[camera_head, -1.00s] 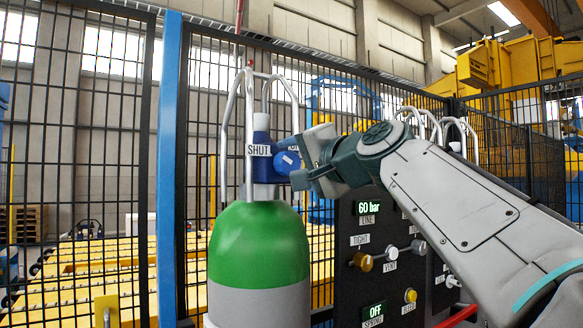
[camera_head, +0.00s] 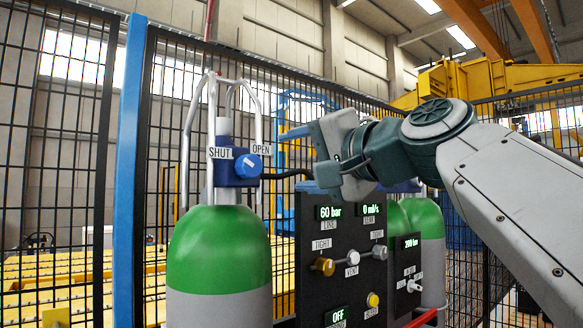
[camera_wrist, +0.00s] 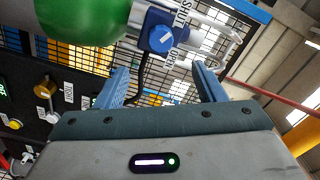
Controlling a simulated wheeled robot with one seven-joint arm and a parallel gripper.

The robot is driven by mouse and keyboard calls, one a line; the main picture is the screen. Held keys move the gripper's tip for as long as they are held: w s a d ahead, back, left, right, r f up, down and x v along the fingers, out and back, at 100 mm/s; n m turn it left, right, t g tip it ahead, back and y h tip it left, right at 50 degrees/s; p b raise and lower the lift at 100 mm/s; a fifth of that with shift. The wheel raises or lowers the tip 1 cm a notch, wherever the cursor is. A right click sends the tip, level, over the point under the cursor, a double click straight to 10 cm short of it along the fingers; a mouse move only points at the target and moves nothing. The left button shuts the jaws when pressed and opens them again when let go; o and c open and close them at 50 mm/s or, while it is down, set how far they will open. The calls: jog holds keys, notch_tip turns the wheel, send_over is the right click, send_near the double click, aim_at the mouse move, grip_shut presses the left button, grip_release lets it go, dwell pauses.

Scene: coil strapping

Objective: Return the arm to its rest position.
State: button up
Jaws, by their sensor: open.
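My gripper (camera_wrist: 160,88) is open in the wrist view, its two blue-grey fingers apart with nothing held between them. In the head view my gripper and wrist (camera_head: 335,150) are right of the green-topped gas cylinder (camera_head: 220,245), apart from its blue valve knob (camera_head: 248,166). The knob sits between SHUT and OPEN labels. In the wrist view the knob (camera_wrist: 163,38) and the cylinder (camera_wrist: 85,20) lie beyond the fingers.
A black control panel (camera_head: 345,262) with "60 bar" and "0 ml/s" displays and several knobs stands below my gripper. More green cylinders (camera_head: 425,218) stand behind it. A black mesh fence (camera_head: 60,150) runs behind, with a blue post (camera_head: 127,180). A dark hose leaves the valve.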

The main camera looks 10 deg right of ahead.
notch_tip(320, 180, down, 28)
jog(key=d+n+g+h+p, duration=0.2)
jog(key=d+g+h+p, duration=0.1)
jog(key=g+h, duration=0.3)
jog(key=s+d+f+n+g+h+p, duration=0.1)
jog(key=s+d+f+n+g+h, duration=0.1)
jog(key=s+f, duration=0.4)
jog(key=s+d+f+n+g+h+p, duration=0.1)
jog(key=s+f, duration=0.6)
jog(key=f, duration=0.8)
jog(key=d+n+g+h, duration=0.1)
jog(key=d+g, duration=0.1)
jog(key=g, duration=0.1)
jog(key=shift+s+d+f+p, duration=0.15)
jog(key=shift+s+f+p, duration=0.05)
jog(key=shift+s+p, duration=0.1)
